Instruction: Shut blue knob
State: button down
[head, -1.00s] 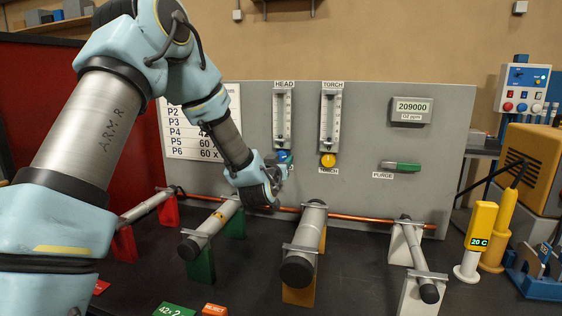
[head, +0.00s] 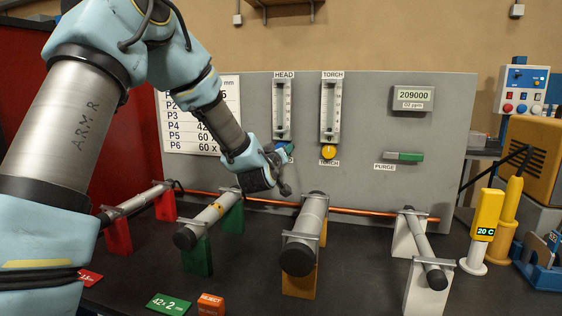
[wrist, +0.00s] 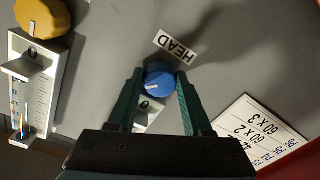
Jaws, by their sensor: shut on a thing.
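The blue knob (wrist: 160,78) is on the grey panel beside the HEAD label (wrist: 176,47), seen upside down in the wrist view. Its white pointer points down and left there, to the side of the 0 mark (wrist: 146,104). My gripper (wrist: 159,74) has its two green fingers on either side of the knob and is shut on it. In the head view my gripper (head: 287,153) is at the panel under the HEAD flow gauge (head: 282,110), and the fingers and wrist mostly hide the knob.
A yellow knob (head: 329,152) sits under the TORCH gauge (head: 331,110), to the right. A green PURGE handle (head: 408,156) is further right. A copper pipe (head: 375,212) runs low along the panel, with several grey cylinders on coloured supports in front.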

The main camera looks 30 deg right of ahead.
jog(key=shift+n+b, duration=0.7)
jog(key=shift+n, duration=0.1)
jog(key=shift+c, duration=1.6)
grip_release()
jog(key=shift+s+a, duration=0.1)
jog(key=shift+s, duration=0.05)
jog(key=b+v, duration=0.3)
jog(key=v, duration=0.7)
jog(key=shift+s+a, duration=0.15)
jog(key=shift+a, duration=0.05)
